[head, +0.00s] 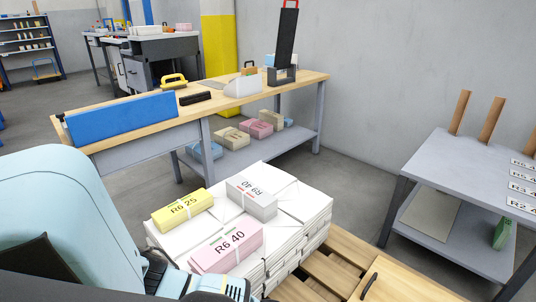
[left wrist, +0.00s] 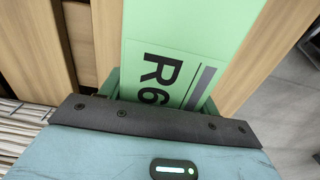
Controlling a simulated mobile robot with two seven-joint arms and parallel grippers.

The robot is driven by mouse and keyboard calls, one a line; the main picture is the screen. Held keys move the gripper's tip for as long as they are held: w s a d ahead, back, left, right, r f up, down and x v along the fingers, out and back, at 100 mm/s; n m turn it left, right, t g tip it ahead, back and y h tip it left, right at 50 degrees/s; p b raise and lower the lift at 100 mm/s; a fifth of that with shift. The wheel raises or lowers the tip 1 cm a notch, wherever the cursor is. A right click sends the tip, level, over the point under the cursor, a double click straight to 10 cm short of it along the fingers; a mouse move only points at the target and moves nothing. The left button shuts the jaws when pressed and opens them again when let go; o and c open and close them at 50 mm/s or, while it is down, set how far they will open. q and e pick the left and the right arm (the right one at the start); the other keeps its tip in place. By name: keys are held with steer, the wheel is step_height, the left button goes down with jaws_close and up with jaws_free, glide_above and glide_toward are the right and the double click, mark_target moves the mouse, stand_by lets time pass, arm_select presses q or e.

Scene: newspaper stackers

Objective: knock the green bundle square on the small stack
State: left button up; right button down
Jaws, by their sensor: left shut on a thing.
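A green bundle (left wrist: 185,45) marked "R6" fills the middle of the left wrist view. My left gripper (left wrist: 158,92) is shut on it, with a finger at each side. The bundle's far end runs out of that view, and the head view does not show the held bundle. In the head view my left arm comes in at the lower left, its hand partly cut off by the bottom edge. A stack of white paper (head: 290,240) stands beside it; I cannot tell whether this is the small stack. My right gripper is not in view.
Yellow (head: 182,210), grey (head: 252,197) and pink (head: 227,248) bundles lie on the white stack. A wooden pallet (head: 340,245) extends to its right. A workbench (head: 310,80) stands behind. A grey table (head: 450,170) at right has another green bundle (head: 503,232) below.

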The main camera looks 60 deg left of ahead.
arm_select(q)
step_height(320, 180, up, 2)
steer(key=shift+w+p, duration=0.1)
steer(key=shift+p, duration=0.45)
steer(key=shift+r+p, duration=0.7)
steer(key=shift+r, duration=0.25)
steer(key=shift+r+p, duration=0.45)
steer(key=shift+r, duration=0.1)
